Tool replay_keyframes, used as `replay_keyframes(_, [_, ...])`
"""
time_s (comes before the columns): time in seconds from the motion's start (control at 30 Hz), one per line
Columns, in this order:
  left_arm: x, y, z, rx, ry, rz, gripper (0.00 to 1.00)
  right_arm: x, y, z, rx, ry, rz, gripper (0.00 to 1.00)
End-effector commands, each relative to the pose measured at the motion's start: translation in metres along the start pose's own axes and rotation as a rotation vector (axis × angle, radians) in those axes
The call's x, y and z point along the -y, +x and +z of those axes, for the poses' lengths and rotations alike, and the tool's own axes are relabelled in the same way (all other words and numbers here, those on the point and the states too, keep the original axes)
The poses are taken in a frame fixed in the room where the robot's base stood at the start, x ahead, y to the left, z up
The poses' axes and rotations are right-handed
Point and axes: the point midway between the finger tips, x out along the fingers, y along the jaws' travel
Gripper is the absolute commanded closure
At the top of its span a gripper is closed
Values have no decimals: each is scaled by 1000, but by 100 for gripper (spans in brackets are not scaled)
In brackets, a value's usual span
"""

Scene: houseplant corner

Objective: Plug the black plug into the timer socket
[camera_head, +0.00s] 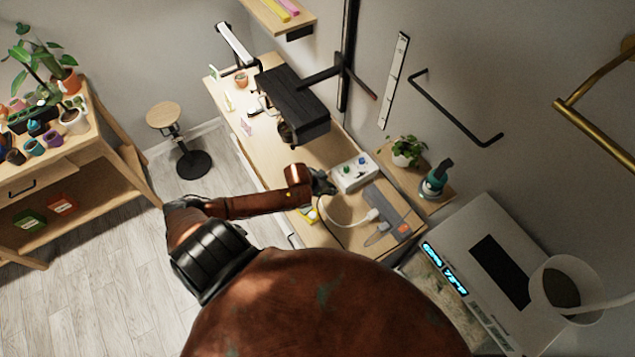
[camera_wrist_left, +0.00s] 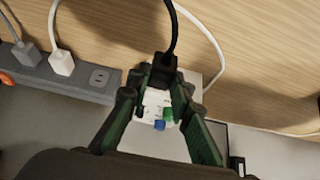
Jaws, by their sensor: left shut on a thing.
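The black plug (camera_wrist_left: 163,69) is between the fingertips of my left gripper (camera_wrist_left: 158,86) in the left wrist view, with its black cord running up out of the picture. My left gripper, also in the head view (camera_head: 323,183), is shut on the plug. The timer socket (camera_wrist_left: 152,145) is a white box with green and blue knobs, directly beyond the fingers. In the head view the timer (camera_head: 346,180) lies on the bench just right of my gripper. The plug overlaps the timer's face in the wrist view; I cannot tell whether they touch. My right gripper is not in view.
A grey power strip (camera_head: 378,197) with a white plug (camera_wrist_left: 62,61) and a grey plug (camera_wrist_left: 25,53) lies beside the timer. A black machine (camera_head: 292,100) stands further along the bench.

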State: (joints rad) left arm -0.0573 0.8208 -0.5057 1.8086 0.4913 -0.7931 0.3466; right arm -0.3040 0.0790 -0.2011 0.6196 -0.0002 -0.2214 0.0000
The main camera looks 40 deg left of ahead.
Motion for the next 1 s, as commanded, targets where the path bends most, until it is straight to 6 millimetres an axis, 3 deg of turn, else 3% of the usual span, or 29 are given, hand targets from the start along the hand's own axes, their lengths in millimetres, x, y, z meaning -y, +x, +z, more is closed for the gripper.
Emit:
replay_keyframes(0.13, [24,-7,26,1,10,5,100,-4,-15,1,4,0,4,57])
replay_keyframes(0.33, [33,-5,39,-4,15,12,100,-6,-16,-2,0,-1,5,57])
replay_keyframes(0.8, [32,28,30,-4,16,12,100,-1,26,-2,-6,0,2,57])
replay_keyframes(1.0, [32,33,11,-5,15,12,100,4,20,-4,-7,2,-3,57])
